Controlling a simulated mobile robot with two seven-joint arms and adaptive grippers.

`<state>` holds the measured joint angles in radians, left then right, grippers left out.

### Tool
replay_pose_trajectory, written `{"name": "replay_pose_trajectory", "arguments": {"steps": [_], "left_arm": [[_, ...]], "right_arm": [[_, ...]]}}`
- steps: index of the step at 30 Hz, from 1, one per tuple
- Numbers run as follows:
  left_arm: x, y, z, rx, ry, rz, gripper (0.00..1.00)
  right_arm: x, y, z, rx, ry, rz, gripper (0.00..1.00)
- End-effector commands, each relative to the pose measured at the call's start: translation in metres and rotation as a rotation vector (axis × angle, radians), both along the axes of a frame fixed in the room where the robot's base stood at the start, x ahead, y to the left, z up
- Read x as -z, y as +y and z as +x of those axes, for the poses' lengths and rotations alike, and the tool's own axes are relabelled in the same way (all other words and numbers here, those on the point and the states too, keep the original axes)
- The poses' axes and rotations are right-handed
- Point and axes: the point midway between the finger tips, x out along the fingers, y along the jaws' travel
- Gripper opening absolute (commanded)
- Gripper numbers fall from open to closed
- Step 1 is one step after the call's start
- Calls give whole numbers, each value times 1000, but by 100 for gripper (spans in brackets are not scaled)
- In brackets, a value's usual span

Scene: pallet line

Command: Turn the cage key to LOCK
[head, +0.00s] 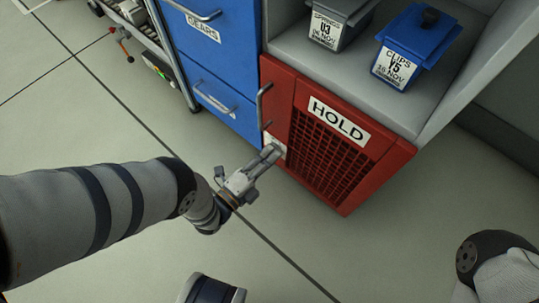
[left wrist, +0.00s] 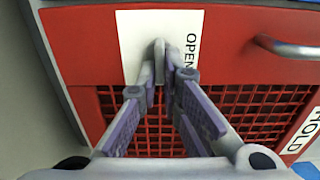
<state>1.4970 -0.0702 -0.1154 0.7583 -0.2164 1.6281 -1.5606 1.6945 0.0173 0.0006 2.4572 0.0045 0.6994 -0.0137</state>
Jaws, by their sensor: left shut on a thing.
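The red cage (head: 369,146) has a mesh door with a HOLD sign (head: 338,119). My left gripper (head: 271,153) is at the door's left edge, over a white plate (left wrist: 134,33). In the left wrist view the plate reads OPEN beside the fingers; any other word on it is hidden. My left gripper (left wrist: 164,78) is shut on the cage key (left wrist: 159,55), a small grey piece mostly covered by the fingertips. The key's exact angle is hard to tell. My right gripper is out of view; only part of that arm shows at the lower right.
A grey bar handle (head: 262,103) stands out from the cage door near my left gripper. Blue drawers (head: 218,65) stand to the left. A grey bin (head: 335,24) and a blue bin (head: 410,50) sit on the shelf above. The floor in front is clear.

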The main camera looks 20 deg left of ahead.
Motion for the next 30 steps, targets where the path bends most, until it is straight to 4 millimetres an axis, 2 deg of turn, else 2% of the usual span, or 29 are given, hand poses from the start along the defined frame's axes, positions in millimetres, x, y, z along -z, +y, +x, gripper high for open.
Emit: {"name": "replay_pose_trajectory", "arguments": {"steps": [15,16,18,26,30], "left_arm": [[1,2,0,-5,-5,19,0],[1,2,0,-5,-5,19,11],[1,2,0,-5,-6,18,27],[0,1,0,-2,-5,16,27],[2,6,-13,-2,-2,16,27]], "right_arm": [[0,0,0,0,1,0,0],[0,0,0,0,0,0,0],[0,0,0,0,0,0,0],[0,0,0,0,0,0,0],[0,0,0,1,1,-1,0]]}}
